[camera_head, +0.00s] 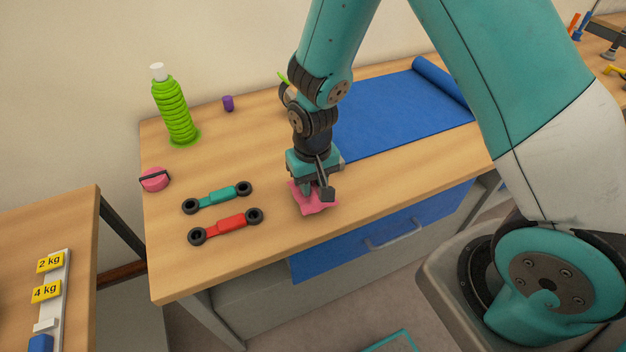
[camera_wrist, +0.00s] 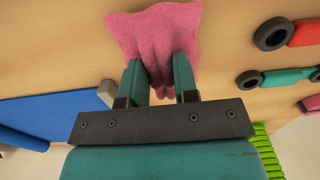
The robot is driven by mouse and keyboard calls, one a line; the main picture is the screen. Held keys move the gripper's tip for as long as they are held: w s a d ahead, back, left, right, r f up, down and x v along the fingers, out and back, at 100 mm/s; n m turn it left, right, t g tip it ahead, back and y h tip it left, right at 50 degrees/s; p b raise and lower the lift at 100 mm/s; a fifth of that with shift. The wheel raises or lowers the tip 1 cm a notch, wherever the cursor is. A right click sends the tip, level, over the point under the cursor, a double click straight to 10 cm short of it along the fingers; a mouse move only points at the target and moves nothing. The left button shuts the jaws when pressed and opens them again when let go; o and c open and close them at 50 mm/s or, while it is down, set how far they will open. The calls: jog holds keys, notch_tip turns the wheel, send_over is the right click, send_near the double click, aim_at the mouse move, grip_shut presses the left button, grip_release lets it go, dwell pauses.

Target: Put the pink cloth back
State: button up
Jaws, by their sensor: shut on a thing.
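The pink cloth (camera_head: 316,204) lies on the wooden table near its front edge. In the wrist view the cloth (camera_wrist: 150,28) is bunched up between my fingertips and spreads out beyond them. My gripper (camera_head: 316,186) points down over the cloth and is shut on it; the two teal fingers (camera_wrist: 159,75) pinch a fold. Part of the cloth is hidden behind the gripper in the head view.
A pink round item (camera_head: 155,179), a green bottle (camera_head: 174,106) and a purple cup (camera_head: 228,103) stand farther left and back. A blue mat (camera_head: 395,108) lies partly unrolled behind.

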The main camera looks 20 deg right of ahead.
aim_at(313, 184)
jog(key=shift+f+b, duration=0.35)
jog(key=shift+f, duration=0.7)
jog(key=shift+f+b, duration=0.3)
jog(key=shift+f, duration=0.15)
jog(key=o, duration=1.1)
jog(key=shift+r, duration=0.1)
notch_tip(313, 184, up, 7)
jog(key=p, duration=0.6)
